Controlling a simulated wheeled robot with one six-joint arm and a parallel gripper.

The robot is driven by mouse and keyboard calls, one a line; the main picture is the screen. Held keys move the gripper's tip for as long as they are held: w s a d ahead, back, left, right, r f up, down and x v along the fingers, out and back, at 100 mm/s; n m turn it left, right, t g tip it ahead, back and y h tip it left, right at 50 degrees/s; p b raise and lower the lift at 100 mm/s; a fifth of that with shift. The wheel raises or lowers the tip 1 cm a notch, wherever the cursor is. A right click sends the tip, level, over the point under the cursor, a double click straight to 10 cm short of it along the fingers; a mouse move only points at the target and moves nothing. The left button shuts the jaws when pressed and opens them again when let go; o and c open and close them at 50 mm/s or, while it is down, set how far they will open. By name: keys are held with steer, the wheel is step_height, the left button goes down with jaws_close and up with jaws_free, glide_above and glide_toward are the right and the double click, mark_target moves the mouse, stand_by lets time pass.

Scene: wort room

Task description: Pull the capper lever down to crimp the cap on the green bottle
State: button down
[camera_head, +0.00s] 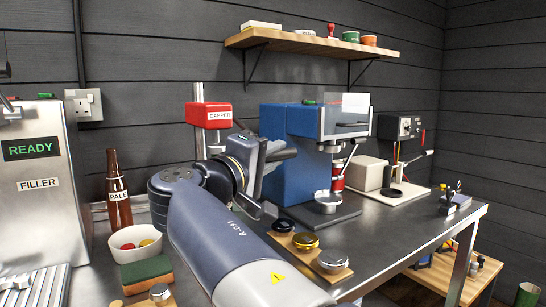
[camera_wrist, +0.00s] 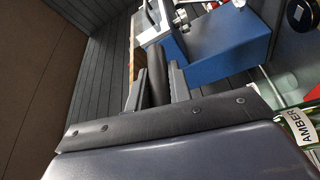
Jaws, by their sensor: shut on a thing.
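In the head view the capper (camera_head: 212,115) is a red head with a white CAPPER label on a pale column, behind my arm. My gripper (camera_head: 272,180) is beside it, in front of the blue machine. In the wrist view my gripper (camera_wrist: 157,80) is shut on a dark round bar, the capper lever's grip (camera_wrist: 154,60), which sits between both fingers. A green bottle with an AMBER label (camera_wrist: 301,128) shows at the right edge of the wrist view, only in part. My arm hides the bottle and most of the capper in the head view.
A blue machine (camera_head: 279,155) with a clear guard stands close right of my gripper. A brown PALE bottle (camera_head: 119,195), a white bowl (camera_head: 127,252) and a sponge (camera_head: 146,273) are at left.

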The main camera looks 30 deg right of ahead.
steer(key=shift+w+f, duration=0.1)
steer(key=shift+f, duration=0.2)
steer(key=c, duration=1.5)
jaws_free()
steer(key=shift+c, duration=0.2)
steer(key=shift+o, duration=1.2)
steer(key=shift+r, duration=0.1)
steer(key=p+v, duration=0.1)
steer(key=v, duration=1)
steer(key=shift+r, duration=0.15)
